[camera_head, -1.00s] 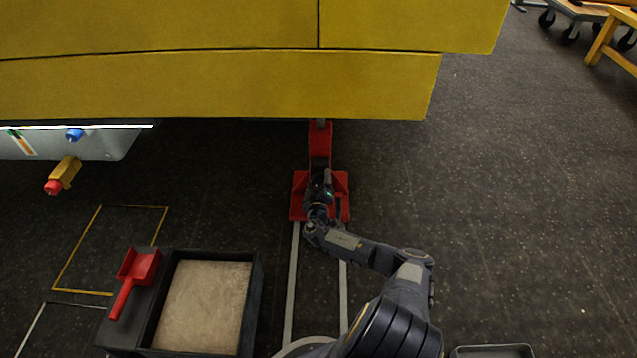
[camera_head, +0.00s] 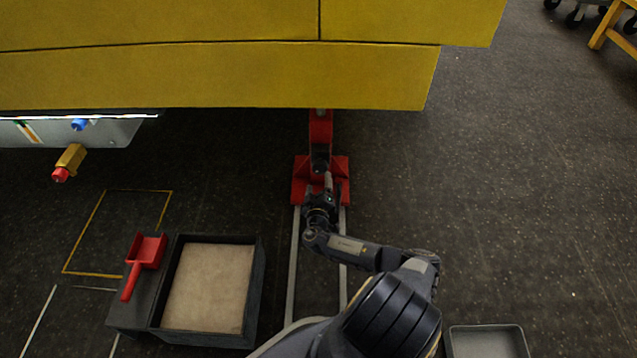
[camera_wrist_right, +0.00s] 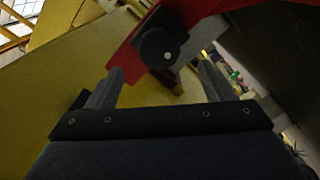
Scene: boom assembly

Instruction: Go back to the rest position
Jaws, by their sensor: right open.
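My right gripper (camera_head: 322,184) is in front of the red stand (camera_head: 320,135) under the yellow boom (camera_head: 220,80). In the right wrist view my right gripper (camera_wrist_right: 158,84) has its two fingers spread wide apart with nothing held between them. A dark round knob (camera_wrist_right: 162,50) on the red stand (camera_wrist_right: 130,45) shows just beyond the fingertips; whether they touch it cannot be told. My left gripper is not in view.
A black box with a sand-coloured filling (camera_head: 208,288) and a red scoop (camera_head: 145,255) stand at the lower left. A grey tray (camera_head: 487,342) lies at the lower right. A yellow-and-red fitting (camera_head: 70,160) hangs at the left.

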